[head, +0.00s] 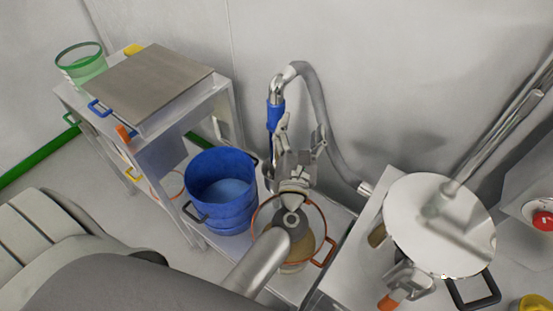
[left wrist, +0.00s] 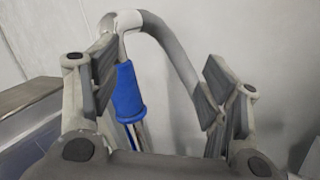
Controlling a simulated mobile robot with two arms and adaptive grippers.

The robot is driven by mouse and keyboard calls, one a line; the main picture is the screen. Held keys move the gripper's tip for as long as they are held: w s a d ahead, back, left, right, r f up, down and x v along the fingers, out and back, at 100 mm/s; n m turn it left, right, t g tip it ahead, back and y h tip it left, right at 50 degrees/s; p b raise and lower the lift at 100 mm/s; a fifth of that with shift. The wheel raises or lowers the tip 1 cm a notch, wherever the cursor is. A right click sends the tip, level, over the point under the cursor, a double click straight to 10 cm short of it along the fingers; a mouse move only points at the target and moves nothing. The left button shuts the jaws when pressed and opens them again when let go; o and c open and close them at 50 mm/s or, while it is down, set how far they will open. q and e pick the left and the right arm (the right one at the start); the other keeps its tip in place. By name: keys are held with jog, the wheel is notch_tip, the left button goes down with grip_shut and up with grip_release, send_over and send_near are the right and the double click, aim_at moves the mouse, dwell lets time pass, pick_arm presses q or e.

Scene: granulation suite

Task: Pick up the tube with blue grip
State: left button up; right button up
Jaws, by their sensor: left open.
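The tube with blue grip (head: 276,116) stands upright near the wall in the head view. Its metal top bends into a grey hose (head: 328,115) that runs down to the right. The blue grip also shows in the left wrist view (left wrist: 129,92), between my open fingers and nearer the left one. My left gripper (head: 302,136) is open and empty in the head view, just right of and below the blue grip. In the left wrist view my left gripper (left wrist: 158,85) has its fingers spread wide. The tube's lower end is partly hidden by the gripper. My right gripper is not in view.
A blue bucket (head: 222,178) stands left of my left gripper. An orange-handled round container (head: 325,228) sits under my left arm. A steel cart (head: 222,98) stands at the left. A machine with a round steel lid (head: 420,210) stands at the right.

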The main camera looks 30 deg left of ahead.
aim_at(278, 119)
pick_arm(q)
jog(key=w+a+f+n+g+y, duration=0.1)
jog(key=a+n, duration=0.1)
jog(key=w+a+f+n+g+y+p, duration=0.1)
jog(key=a+f+n+g, duration=0.1)
jog(key=n, duration=0.1)
jog(key=w+a+f+n+g+y, duration=0.1)
jog(key=a+n+y, duration=0.1)
jog(key=a, duration=0.1)
jog(key=shift+w+f+n, duration=0.25)
jog(key=shift+f+n, duration=0.1)
jog(key=shift+n, duration=0.05)
jog(key=shift+w+a+r+p, duration=0.2)
jog(key=shift+w+a+p, duration=0.25)
jog(key=shift+p, duration=0.2)
jog(key=p+x, duration=0.1)
jog(key=x, duration=0.2)
jog(key=shift+w+a+f, duration=0.1)
jog(key=shift+a+f, duration=0.05)
jog(key=shift+a, duration=0.05)
jog(key=shift+w+a+f, duration=0.15)
jog(key=shift+w+a, duration=0.1)
jog(key=shift+w, duration=0.05)
jog(key=shift+d, duration=0.1)
